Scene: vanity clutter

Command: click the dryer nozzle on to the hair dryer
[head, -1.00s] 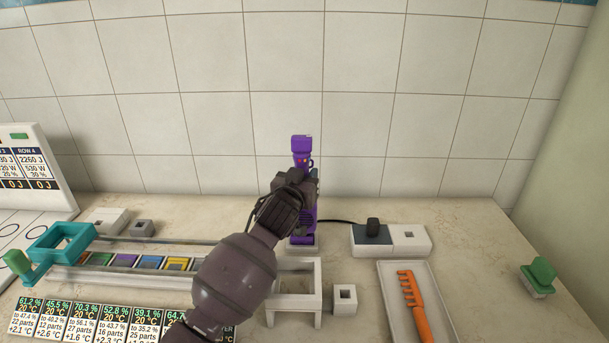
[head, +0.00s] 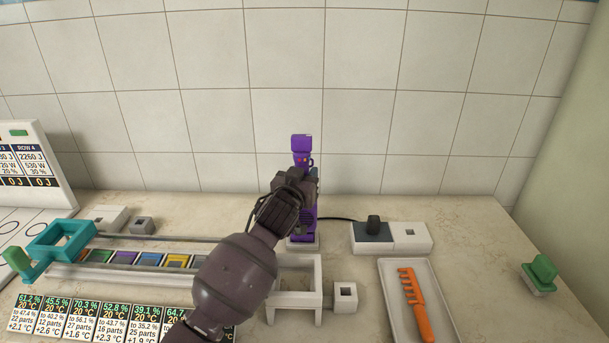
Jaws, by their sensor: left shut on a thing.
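The purple hair dryer (head: 302,230) stands upright on a small white base in front of the tiled wall. A purple block-shaped part (head: 301,144) shows above my gripper, with small orange marks below it. My left gripper (head: 305,180) is in front of the middle of this purple column. It is shut on the dryer nozzle, which the hand largely hides. I cannot tell where nozzle and dryer meet, or whether they are joined. My right gripper is out of view.
A dark plug (head: 373,228) sits in a white block at the right, with a cord. An orange comb (head: 412,303) lies in a white tray. A white open frame (head: 318,285) stands close to my arm. A teal frame (head: 62,240) is at left. The counter at far right is mostly clear.

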